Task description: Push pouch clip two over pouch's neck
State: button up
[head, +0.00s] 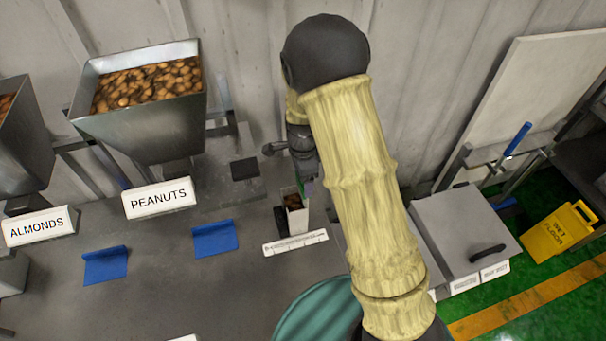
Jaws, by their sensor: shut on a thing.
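An upright pouch (294,216) with brown nuts in its open top stands on the grey counter, in the middle of the head view. My gripper (306,183) points down just above and behind the pouch's top, slightly to the right. It is shut on a small piece, likely a pouch clip (309,187), which shows only as a purplish-green speck by the fingertips. Whether the clip touches the pouch's neck cannot be told at this size. My arm hides the area to the right of the pouch.
A white ruler-like strip (295,242) lies in front of the pouch, with a dark block (281,220) at its left. A grey lidded box (465,235) is at right. The counter's left front is clear.

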jog(key=shift+f+b, duration=0.4)
jog(key=shift+f, duration=0.45)
jog(key=o, duration=1)
jog(key=shift+o, duration=0.2)
jog(key=shift+r, duration=0.55)
notch_tip(320, 180, up, 16)
jog(key=b, duration=0.3)
jog(key=shift+r, duration=0.15)
